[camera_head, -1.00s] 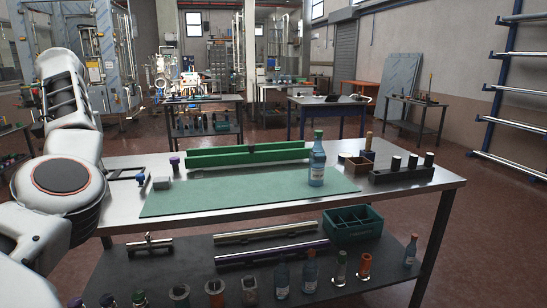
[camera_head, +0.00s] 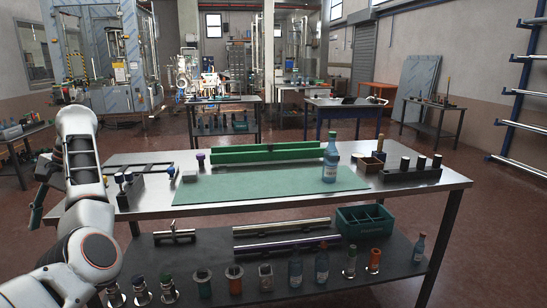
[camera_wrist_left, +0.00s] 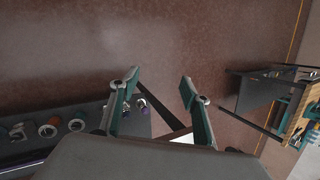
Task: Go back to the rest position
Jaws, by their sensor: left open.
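My left arm comes in from the left in the head view, folded up beside the table's left end. Its dark gripper (camera_head: 40,200) hangs left of the table, clear of it. In the left wrist view the two fingers of my left gripper (camera_wrist_left: 158,82) are apart with nothing between them, over brown floor. My right gripper is not in view. The steel-topped table (camera_head: 440,185) stands ahead, with a green mat (camera_head: 255,186) on it. A blue bottle with a green cap (camera_head: 330,165) stands upright on the mat's right part.
Behind the mat lies a green rail (camera_head: 265,155). A dark block with several cylinders (camera_head: 412,174) stands at the right, another holder (camera_head: 126,190) at the left. The lower shelf (camera_head: 395,265) carries a green crate (camera_head: 365,220), bottles and rods. Floor left of the table is open.

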